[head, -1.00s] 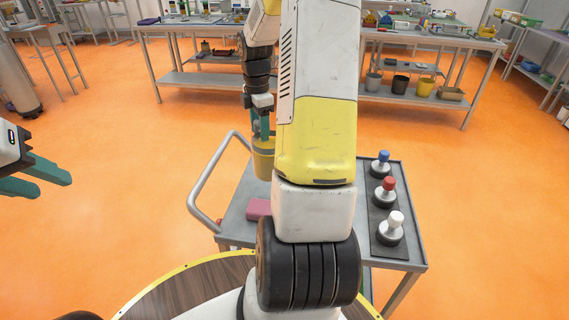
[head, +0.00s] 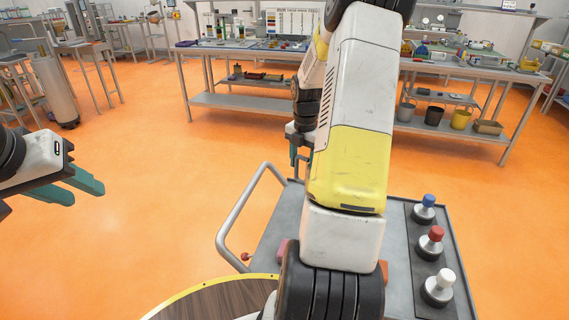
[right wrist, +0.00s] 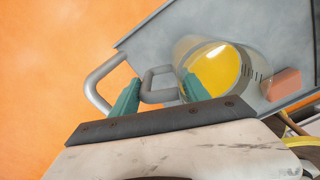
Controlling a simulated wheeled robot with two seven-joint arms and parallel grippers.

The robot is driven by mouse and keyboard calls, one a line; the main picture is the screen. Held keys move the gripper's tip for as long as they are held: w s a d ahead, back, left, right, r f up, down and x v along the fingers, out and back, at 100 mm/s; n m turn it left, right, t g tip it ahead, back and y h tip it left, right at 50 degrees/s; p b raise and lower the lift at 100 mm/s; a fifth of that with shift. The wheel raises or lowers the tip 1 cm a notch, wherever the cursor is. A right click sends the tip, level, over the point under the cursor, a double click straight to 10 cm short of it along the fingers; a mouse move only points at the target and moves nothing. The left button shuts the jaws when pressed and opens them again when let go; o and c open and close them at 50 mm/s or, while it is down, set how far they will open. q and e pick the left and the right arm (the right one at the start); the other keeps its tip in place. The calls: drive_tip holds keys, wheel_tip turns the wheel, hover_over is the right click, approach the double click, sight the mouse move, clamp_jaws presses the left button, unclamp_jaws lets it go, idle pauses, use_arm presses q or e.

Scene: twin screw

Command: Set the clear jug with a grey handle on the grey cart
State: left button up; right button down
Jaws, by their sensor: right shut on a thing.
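The clear jug (right wrist: 225,68) shows in the right wrist view with something yellow in it. Its grey handle (right wrist: 158,72) lies between the fingers of my right gripper (right wrist: 158,96), which is shut on it. The jug is over the top of the grey cart (right wrist: 178,28); I cannot tell whether it touches it. In the head view my right arm hides the jug, and only a bit of the right gripper (head: 296,154) shows beside it. The grey cart (head: 275,225) stands in front of me. My left gripper (head: 75,190) is open and empty, off to the left.
On the cart's right side a dark strip (head: 418,268) holds a blue-topped (head: 425,208), a red-topped (head: 431,242) and a white-topped (head: 438,289) knob. A reddish block (right wrist: 284,83) lies near the jug. A workbench (head: 240,102) stands behind, with open floor between.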

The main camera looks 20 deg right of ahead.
drive_tip(key=shift+f, duration=1.75)
drive_tip(key=c, duration=0.6)
unclamp_jaws()
drive_tip(key=shift+o, duration=0.2)
